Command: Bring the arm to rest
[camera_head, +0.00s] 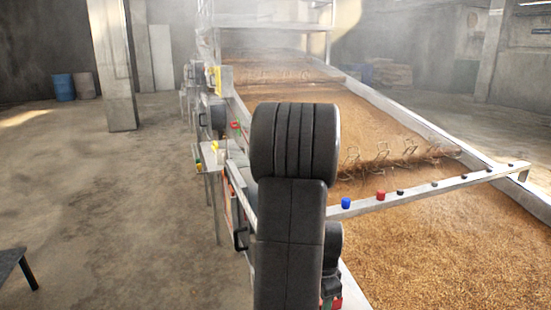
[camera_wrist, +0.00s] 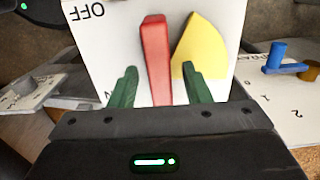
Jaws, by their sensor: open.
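My arm (camera_head: 290,210) rises in the middle of the head view, folded and dark, in front of the grain bed's near side. My gripper (camera_wrist: 160,70) shows in the wrist view, with two green fingers apart and nothing gripped. A red lever (camera_wrist: 155,40) on a white panel (camera_wrist: 105,45) appears between the fingers, with a gap on each side. I cannot tell how deep the lever sits between them. The panel reads OFF, upside down, and has a yellow wedge (camera_wrist: 198,50) beside the lever. In the head view my gripper cannot be made out behind the arm.
A blue lever (camera_wrist: 277,55) stands on a numbered white panel (camera_wrist: 295,110) at right. The long grain bed (camera_head: 450,250) fills the right of the head view, crossed by a metal bar (camera_head: 430,187) with coloured knobs. The concrete floor (camera_head: 110,200) at left is mostly clear.

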